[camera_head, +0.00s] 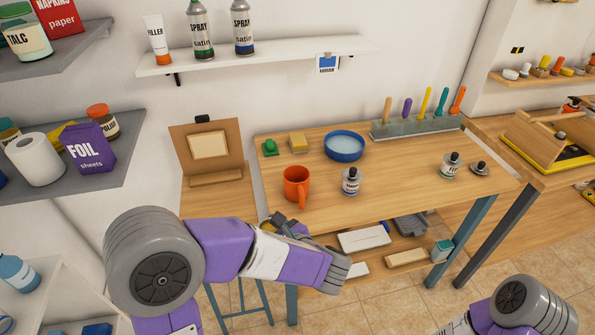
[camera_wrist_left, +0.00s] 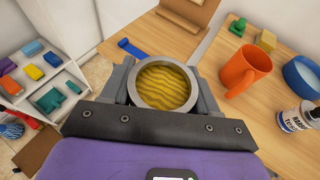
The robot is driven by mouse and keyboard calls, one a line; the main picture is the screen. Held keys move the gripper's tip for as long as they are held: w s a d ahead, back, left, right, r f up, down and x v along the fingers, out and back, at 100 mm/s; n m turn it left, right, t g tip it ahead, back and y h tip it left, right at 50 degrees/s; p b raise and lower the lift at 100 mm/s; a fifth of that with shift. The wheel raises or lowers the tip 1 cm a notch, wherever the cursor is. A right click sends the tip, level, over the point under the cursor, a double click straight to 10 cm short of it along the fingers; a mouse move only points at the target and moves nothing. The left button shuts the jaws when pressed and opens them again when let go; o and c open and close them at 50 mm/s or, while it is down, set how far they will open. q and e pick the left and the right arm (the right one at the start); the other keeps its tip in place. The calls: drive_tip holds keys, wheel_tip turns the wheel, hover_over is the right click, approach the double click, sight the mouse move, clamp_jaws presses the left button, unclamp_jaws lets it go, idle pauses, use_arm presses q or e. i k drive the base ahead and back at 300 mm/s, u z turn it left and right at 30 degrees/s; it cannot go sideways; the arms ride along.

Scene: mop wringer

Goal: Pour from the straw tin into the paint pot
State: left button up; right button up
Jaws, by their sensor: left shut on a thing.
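My left gripper (camera_head: 284,224) is shut on the straw tin (camera_wrist_left: 166,85), a round grey tin. In the left wrist view its open top faces the camera and shows yellow, wavy contents inside the rim. In the head view the gripper is at the workbench's front left edge, and I cannot make out the tin clearly there. No vessel is labelled as the paint pot. An orange mug (camera_head: 296,184) stands upright just beyond the gripper, and also shows right of the tin in the wrist view (camera_wrist_left: 243,70). A blue bowl (camera_head: 344,147) stands farther back. My right gripper is out of view.
A labelled bottle (camera_head: 351,183) stands right of the mug, and another bottle (camera_head: 451,166) is farther right. A green thing (camera_head: 270,147) and a yellow block (camera_head: 298,143) lie behind. A tool rack (camera_head: 418,125) lines the back edge.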

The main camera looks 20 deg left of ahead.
sight(296, 177)
drive_tip(key=i, duration=0.95)
